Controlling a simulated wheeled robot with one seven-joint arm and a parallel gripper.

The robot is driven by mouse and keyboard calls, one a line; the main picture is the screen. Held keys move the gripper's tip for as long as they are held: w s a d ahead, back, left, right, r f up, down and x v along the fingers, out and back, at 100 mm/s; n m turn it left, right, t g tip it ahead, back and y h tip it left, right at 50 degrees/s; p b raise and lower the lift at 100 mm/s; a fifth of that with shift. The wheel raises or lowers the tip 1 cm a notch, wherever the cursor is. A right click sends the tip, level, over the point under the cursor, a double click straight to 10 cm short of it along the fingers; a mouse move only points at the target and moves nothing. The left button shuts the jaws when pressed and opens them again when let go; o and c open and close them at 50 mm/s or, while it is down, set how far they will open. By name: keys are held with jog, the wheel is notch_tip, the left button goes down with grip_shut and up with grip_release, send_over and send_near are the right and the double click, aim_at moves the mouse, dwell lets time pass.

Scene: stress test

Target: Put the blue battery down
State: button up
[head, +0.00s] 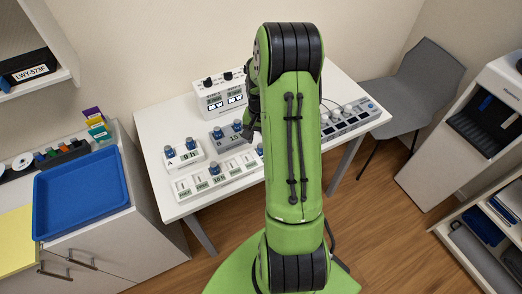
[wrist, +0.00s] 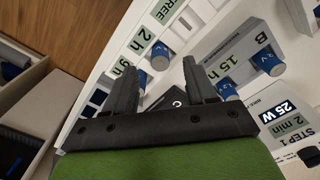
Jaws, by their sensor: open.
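Several similar blue batteries show; I cannot tell which one the task means. In the wrist view one battery (wrist: 160,56) stands just beyond my gripper (wrist: 160,66), near a "2 h" label. My gripper is open, with no battery clearly held between its fingers. Two batteries (wrist: 268,62) stand on the grey holder marked B and "15 h" (wrist: 232,52). In the head view two batteries (head: 191,144) stand on the white holder marked A (head: 186,162), and another battery (head: 214,168) stands on the long slotted white tray (head: 232,177). My arm hides part of the table.
The white table (head: 152,132) also holds a white device with black knobs (head: 214,92) and a grey strip of round fittings (head: 350,119). A blue tray (head: 82,190) lies on the left cabinet. A grey chair (head: 420,85) stands at the right.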

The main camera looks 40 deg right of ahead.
aim_at(261, 150)
notch_tip(261, 150, down, 5)
jog(key=shift+w+d+r+b, duration=0.15)
jog(key=shift+b, duration=0.15)
jog(key=shift+c, duration=0.5)
grip_shut()
jog(key=shift+r, duration=0.15)
